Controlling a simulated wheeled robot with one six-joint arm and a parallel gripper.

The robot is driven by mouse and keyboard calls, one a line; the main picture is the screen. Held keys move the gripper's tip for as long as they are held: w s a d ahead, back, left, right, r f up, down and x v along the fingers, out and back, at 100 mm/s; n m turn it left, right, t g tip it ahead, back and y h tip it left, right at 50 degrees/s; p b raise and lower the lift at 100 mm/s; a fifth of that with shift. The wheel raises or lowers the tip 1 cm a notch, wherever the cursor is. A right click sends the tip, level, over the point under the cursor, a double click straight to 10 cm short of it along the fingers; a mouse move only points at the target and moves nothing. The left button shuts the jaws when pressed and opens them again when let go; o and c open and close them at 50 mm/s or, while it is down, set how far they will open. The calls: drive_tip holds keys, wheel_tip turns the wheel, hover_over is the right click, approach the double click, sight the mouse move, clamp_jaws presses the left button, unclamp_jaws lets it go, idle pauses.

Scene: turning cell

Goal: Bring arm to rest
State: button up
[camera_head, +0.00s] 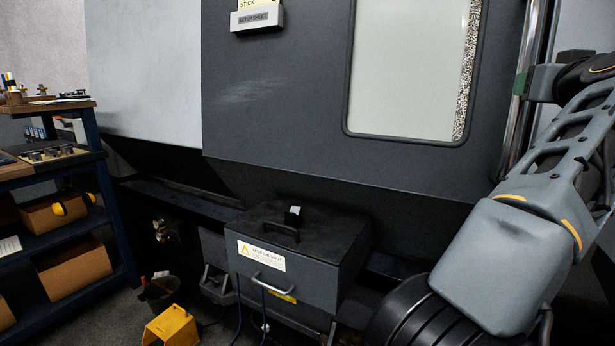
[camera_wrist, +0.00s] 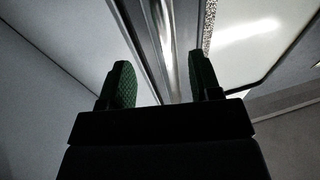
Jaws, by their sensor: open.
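My arm (camera_head: 520,250) shows at the right of the head view, bent, with its upper link rising to the right edge. In the wrist view my gripper (camera_wrist: 164,84) is open, with two green textured finger pads apart and nothing between them. Behind the fingers is a shiny vertical metal bar by the machine door. In the head view the gripper end is only partly seen near the bar, with a bit of green at its tip.
A large dark grey machine door (camera_head: 280,100) with a window (camera_head: 405,70) fills the middle. Below it sits a grey lidded box (camera_head: 290,282) with a handle. A blue-framed workbench (camera_head: 110,205) stands left.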

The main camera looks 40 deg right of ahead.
drive_tip(key=p+x, duration=0.1)
drive_tip(key=x, duration=0.5)
drive_tip(key=shift+w+d, duration=0.15)
drive_tip(key=shift+w, duration=0.1)
drive_tip(key=shift+w+r, duration=0.1)
